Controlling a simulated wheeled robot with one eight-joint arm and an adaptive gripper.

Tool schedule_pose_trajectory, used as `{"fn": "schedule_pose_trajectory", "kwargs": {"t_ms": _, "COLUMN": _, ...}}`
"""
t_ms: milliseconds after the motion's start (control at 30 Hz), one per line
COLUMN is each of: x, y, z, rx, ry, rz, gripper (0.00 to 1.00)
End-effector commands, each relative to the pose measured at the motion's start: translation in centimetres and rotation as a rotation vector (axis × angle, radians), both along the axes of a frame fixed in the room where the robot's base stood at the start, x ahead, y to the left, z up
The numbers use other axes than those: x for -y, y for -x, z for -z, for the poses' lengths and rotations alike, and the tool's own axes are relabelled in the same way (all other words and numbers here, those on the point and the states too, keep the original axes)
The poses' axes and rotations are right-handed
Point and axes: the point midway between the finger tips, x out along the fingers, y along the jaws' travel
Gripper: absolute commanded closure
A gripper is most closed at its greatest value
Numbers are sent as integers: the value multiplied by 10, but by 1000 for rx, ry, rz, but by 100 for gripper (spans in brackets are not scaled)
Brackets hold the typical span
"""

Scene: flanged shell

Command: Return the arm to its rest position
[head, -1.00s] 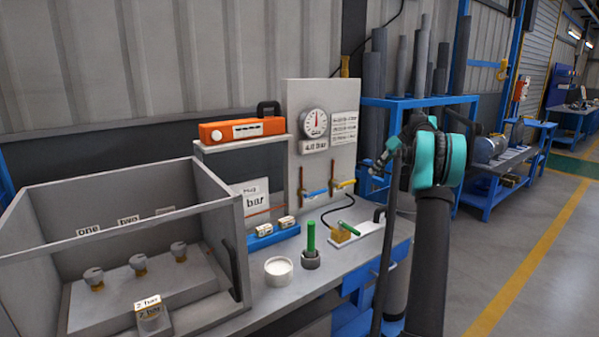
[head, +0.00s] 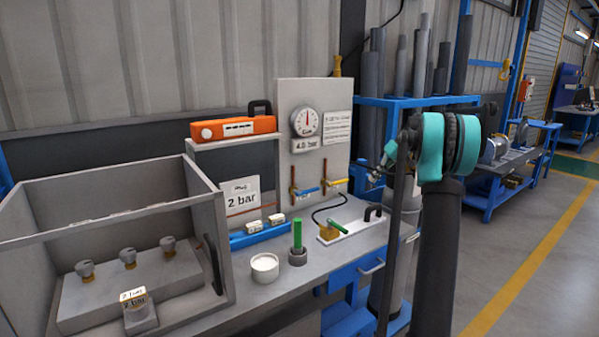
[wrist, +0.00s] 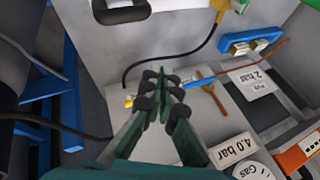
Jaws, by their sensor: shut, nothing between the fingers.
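My gripper (wrist: 162,82) is shut and empty, its dark fingers together in the wrist view. In the head view my arm stands folded at the right, with the gripper (head: 370,176) small and partly hidden beside the teal joint. In that view it shows in front of the shelf of cylinders, right of the gauge panel (head: 335,160). In the wrist view the fingers overlap the panel with its blue-handled valve (wrist: 200,85); I cannot tell the gap between them.
The bench holds an open grey box (head: 213,212) with several knobs, a white cup (head: 264,268), a green rod (head: 298,235) in a holder and an orange case (head: 233,129). A blue shelf (head: 400,101) with grey cylinders stands behind my arm. Clear floor (head: 540,270) lies at the right.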

Motion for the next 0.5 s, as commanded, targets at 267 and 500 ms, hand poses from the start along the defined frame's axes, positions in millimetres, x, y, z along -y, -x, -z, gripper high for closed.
{"fn": "schedule_pose_trajectory", "kwargs": {"t_ms": 267, "x": -41, "y": 68, "z": 21, "rx": -30, "ry": 99, "rz": 81, "gripper": 100}}
{"fn": "schedule_pose_trajectory", "kwargs": {"t_ms": 500, "x": -76, "y": 162, "z": 57, "rx": -34, "ry": 210, "rz": 180, "gripper": 100}}
